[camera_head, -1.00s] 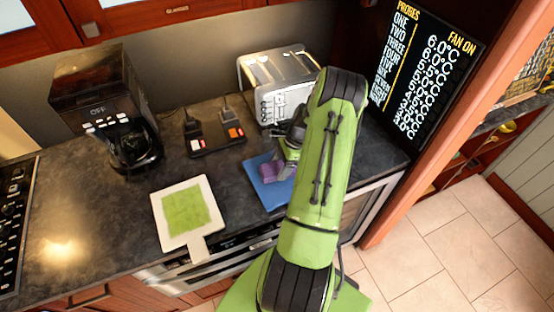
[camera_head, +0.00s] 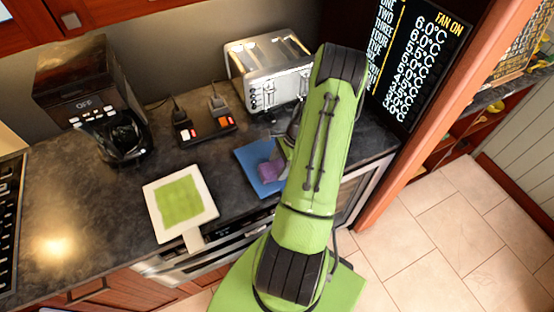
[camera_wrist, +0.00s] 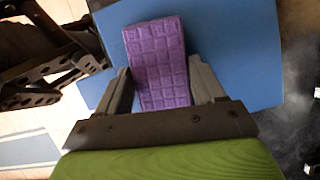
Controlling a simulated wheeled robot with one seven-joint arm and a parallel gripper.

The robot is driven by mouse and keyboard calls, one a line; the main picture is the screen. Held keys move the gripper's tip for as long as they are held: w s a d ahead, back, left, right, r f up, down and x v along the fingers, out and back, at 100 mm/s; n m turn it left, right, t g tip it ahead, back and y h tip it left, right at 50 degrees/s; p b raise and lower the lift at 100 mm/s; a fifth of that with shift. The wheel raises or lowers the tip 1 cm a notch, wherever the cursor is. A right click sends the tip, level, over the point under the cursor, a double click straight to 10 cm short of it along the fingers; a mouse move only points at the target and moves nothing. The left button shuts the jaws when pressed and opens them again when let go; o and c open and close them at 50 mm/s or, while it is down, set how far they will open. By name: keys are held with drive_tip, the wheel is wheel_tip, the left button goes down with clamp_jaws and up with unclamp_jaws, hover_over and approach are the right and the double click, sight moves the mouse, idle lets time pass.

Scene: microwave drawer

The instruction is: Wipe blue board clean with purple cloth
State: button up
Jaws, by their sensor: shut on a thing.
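The blue board (camera_head: 249,157) lies on the dark counter in front of the toaster, partly hidden by my arm in the head view. It fills much of the wrist view (camera_wrist: 235,50). The purple cloth (camera_wrist: 157,58) has a quilted grid and is over the board; it also shows in the head view (camera_head: 267,172). My gripper (camera_wrist: 165,88) is shut on the near end of the cloth, one finger on each side. I cannot tell whether the cloth touches the board. No marks show on the visible part of the board.
A white board with a green square (camera_head: 181,201) lies to the left. A toaster (camera_head: 270,70) stands behind the blue board, and a coffee maker (camera_head: 98,100) stands back left. The counter's front edge is close.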

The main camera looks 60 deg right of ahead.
sight(271, 172)
drive_tip(key=shift+s+a, duration=0.4)
drive_tip(key=shift+s, duration=0.35)
drive_tip(key=shift+s+a, duration=0.35)
drive_tip(key=shift+s, duration=0.4)
drive_tip(key=shift+w+a, duration=0.4)
drive_tip(key=shift+a, duration=0.25)
drive_tip(key=shift+w+a, duration=0.35)
drive_tip(key=shift+a, duration=0.3)
drive_tip(key=shift+w+d, duration=0.25)
drive_tip(key=shift+w, duration=0.3)
drive_tip(key=shift+w+d, duration=0.2)
drive_tip(key=shift+w, duration=0.35)
drive_tip(key=shift+w+d, duration=0.35)
drive_tip(key=shift+w, duration=0.3)
drive_tip(key=shift+w+d, duration=0.4)
drive_tip(key=shift+w, duration=0.3)
drive_tip(key=shift+w+d, duration=0.35)
drive_tip(key=shift+w, duration=0.3)
drive_tip(key=shift+w+d+b, duration=0.2)
drive_tip(key=shift+w+d, duration=0.4)
drive_tip(key=shift+w, duration=0.7)
drive_tip(key=shift+w+d+b, duration=0.25)
drive_tip(key=shift+w+d, duration=0.4)
drive_tip(key=shift+w, duration=0.6)
drive_tip(key=shift+w+d+b, duration=0.2)
drive_tip(key=shift+w+d, duration=0.4)
drive_tip(key=shift+w, duration=0.7)
wheel_tip(271, 172, up, 8)
drive_tip(key=p, duration=0.5)
